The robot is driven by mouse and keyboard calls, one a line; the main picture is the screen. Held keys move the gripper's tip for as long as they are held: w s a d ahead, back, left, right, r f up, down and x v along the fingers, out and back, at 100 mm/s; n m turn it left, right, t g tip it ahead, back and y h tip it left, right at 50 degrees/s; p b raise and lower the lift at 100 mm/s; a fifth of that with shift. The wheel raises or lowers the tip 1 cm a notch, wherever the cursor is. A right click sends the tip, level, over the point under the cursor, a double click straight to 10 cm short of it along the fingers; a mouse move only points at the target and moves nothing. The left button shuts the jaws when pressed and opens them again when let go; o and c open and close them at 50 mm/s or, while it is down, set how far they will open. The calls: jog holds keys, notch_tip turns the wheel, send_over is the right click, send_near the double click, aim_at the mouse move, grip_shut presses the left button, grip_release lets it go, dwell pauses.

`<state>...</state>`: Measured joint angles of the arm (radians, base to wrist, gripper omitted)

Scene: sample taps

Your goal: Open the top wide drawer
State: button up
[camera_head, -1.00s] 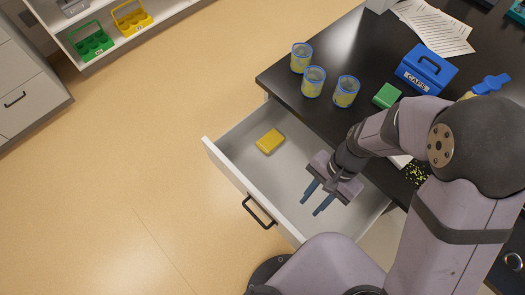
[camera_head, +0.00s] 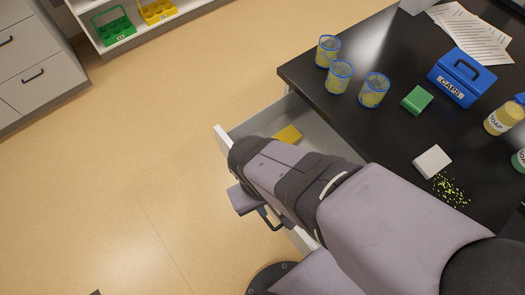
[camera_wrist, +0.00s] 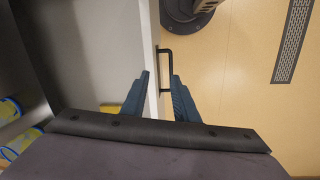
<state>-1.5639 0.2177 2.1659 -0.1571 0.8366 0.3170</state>
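The wide drawer (camera_head: 262,123) stands pulled out from under the black counter, with a yellow block (camera_head: 289,134) inside. Its white front panel (camera_wrist: 148,40) and black bar handle (camera_wrist: 169,60) show in the wrist view. My gripper (camera_wrist: 161,76) is open at the front panel. Its blue fingers are apart, one on the drawer side and one on the outer side of the handle. No firm grip on the handle shows. In the head view my arm hides much of the drawer and most of the handle; my gripper (camera_head: 262,212) is partly hidden too.
On the black counter (camera_head: 380,135) stand several blue-rimmed cups (camera_head: 340,77), a green block (camera_head: 417,99), a blue caps box (camera_head: 462,76), a white block (camera_head: 432,161) and soap bottles (camera_head: 504,118). The floor (camera_head: 160,150) before the drawer is clear.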

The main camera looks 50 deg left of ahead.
notch_tip(320, 180, down, 13)
jog(key=s+a+n, duration=0.1)
jog(key=n, duration=0.1)
jog(key=shift+s+a+f+n+t+y, duration=0.2)
jog(key=shift+n+t+y, duration=0.1)
jog(key=shift+t+y, duration=0.1)
dwell(0.6)
jog(key=shift+c, duration=0.7)
grip_shut()
dwell(0.6)
